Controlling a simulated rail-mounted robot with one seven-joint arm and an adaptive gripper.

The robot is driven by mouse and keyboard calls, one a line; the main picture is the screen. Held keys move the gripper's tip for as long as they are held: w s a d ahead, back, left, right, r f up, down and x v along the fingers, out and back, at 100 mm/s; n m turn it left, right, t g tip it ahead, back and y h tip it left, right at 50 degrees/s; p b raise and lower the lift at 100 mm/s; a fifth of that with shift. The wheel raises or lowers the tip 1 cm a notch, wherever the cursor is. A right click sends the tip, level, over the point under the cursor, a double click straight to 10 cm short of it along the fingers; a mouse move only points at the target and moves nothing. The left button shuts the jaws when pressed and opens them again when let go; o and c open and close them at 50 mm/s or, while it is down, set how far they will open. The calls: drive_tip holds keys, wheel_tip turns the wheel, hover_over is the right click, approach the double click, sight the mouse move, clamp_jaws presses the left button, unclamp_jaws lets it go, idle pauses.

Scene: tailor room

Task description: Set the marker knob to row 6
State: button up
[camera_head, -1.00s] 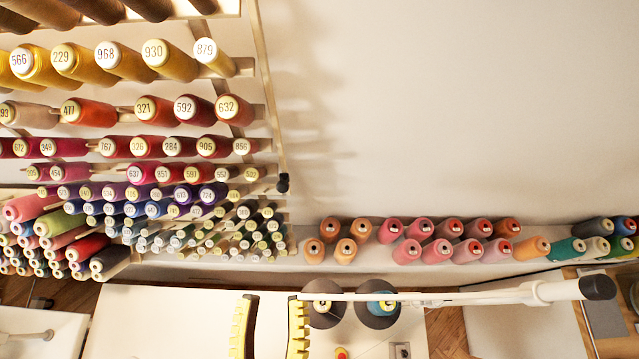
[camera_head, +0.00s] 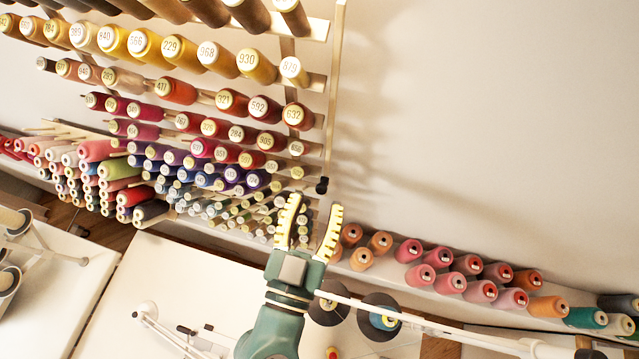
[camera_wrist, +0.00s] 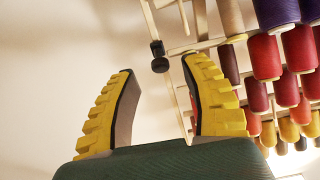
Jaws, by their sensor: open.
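The marker knob (camera_head: 322,185) is small and black. It sits on the pale upright rail (camera_head: 336,90) at the right side of the thread rack (camera_head: 318,80), low on the rail. I see no row numbers to read its row by. My gripper (camera_head: 315,204) points up at the knob, with yellow ribbed fingers spread and nothing between them. In the head view the fingertips appear just below the knob. In the wrist view the knob (camera_wrist: 159,58) shows above the gap between the fingertips (camera_wrist: 159,75). It looks apart from both fingers.
Rows of numbered thread spools (camera_head: 208,55) fill the rack left of the rail. More cones (camera_head: 450,283) stand on a ledge at right. Two dark discs with spools (camera_head: 380,318) and a white arm (camera_head: 430,325) lie below. The wall right of the rail is bare.

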sight(323, 186)
drive_tip(key=shift+x, duration=1.25)
drive_tip(key=shift+c, duration=0.4)
clamp_jaws()
